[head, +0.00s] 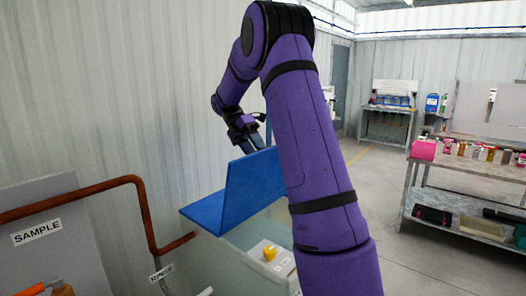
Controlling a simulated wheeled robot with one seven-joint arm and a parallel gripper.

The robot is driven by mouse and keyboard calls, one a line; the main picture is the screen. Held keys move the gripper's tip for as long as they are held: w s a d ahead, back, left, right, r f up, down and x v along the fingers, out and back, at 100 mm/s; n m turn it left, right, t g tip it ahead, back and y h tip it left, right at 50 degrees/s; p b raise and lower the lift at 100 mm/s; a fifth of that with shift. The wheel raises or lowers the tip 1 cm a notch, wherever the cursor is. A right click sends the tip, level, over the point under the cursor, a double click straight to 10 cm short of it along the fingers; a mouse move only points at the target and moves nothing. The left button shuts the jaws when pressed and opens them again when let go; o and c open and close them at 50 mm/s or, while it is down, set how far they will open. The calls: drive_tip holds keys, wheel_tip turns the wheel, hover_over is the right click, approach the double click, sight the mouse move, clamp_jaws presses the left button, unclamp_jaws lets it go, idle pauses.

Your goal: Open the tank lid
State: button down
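The tank (238,262) stands low in the middle, with pale translucent walls. Its blue lid has a flat section (203,214) at the left and a raised section (250,187) standing steeply up from it. The tank is open below the raised section, and a white part with a yellow piece (270,253) shows there. My gripper (250,147) is at the top edge of the raised section, on its far side. Its fingertips are small and partly hidden by the lid, so I cannot tell whether they grip it. My purple arm covers the lid's right side.
A reddish-brown pipe (142,205) runs along the wall left of the tank, near a grey panel with a SAMPLE sign (37,232). A shelf (463,190) with bottles and boxes stands at the right. A workbench (388,115) is at the back. The floor between is clear.

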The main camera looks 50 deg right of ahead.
drive_tip(key=c, duration=1.9)
unclamp_jaws()
drive_tip(key=shift+w+a+f+g, duration=0.15)
drive_tip(key=shift+w+f+g, duration=0.1)
drive_tip(key=shift+w+f, duration=0.25)
drive_tip(key=shift+w+a+f+g, duration=0.15)
drive_tip(key=shift+w+f+g, duration=0.15)
drive_tip(key=shift+w, duration=0.35)
drive_tip(key=shift+o, duration=0.2)
clamp_jaws()
drive_tip(key=o, duration=0.8)
unclamp_jaws()
drive_tip(key=shift+c, duration=0.2)
drive_tip(key=shift+w+f, duration=0.1)
drive_tip(key=shift+w, duration=0.05)
drive_tip(key=shift+d+r, duration=0.15)
drive_tip(key=shift+r, duration=0.1)
